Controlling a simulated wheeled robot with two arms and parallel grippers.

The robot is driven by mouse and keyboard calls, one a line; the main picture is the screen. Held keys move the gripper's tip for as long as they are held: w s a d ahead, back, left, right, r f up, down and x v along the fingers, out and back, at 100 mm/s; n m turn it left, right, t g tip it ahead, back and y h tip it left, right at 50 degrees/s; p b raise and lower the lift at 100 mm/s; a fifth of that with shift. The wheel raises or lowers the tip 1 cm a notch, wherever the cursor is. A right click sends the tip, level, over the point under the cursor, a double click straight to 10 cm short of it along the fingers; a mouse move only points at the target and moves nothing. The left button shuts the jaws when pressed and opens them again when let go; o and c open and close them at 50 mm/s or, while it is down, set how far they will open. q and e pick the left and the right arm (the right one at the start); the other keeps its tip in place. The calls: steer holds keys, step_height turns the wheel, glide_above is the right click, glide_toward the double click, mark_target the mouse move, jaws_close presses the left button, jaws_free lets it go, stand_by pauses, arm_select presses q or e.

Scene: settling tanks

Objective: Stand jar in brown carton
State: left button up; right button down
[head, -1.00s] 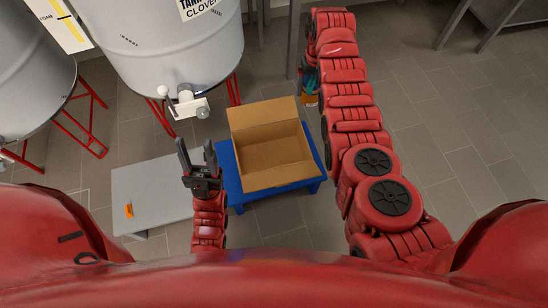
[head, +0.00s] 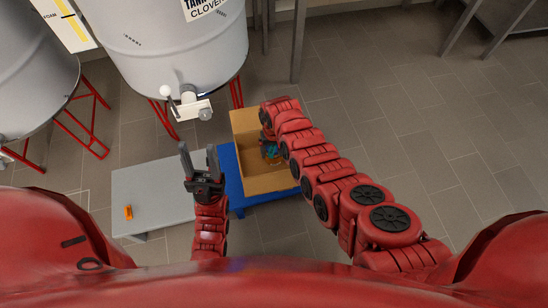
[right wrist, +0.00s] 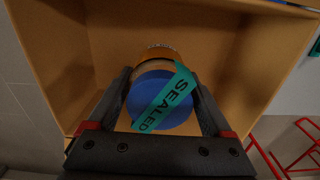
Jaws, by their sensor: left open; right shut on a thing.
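The brown carton (head: 246,119) stands open on a blue stand, part of it hidden behind my right arm in the head view. Its inner wall (right wrist: 226,40) fills much of the right wrist view. The jar (right wrist: 161,93) has a blue lid with a green "SEALED" strip across it and an amber body below. My right gripper (right wrist: 163,98) is shut on the jar, which is over or within the carton's opening; its height above the carton floor is hard to tell. In the head view the jar (head: 271,152) shows only partly. My left gripper (head: 199,160) is open and empty, left of the carton.
The blue stand (head: 232,182) adjoins a grey table (head: 150,190) with a small orange item (head: 128,212) on it. Grey tanks (head: 175,45) on red legs stand behind.

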mark_target(274, 156)
steer(key=shift+f+b, duration=1.65)
steer(key=shift+f, duration=0.65)
jaws_free()
steer(key=shift+r, duration=0.1)
step_height(274, 156, up, 4)
steer(key=p, duration=0.4)
steer(key=shift+r, duration=0.25)
step_height(274, 156, up, 6)
steer(key=shift+w+r+p, duration=0.1)
steer(key=shift+r+p, duration=0.05)
steer(key=shift+p, duration=0.95)
steer(key=shift+r, duration=0.75)
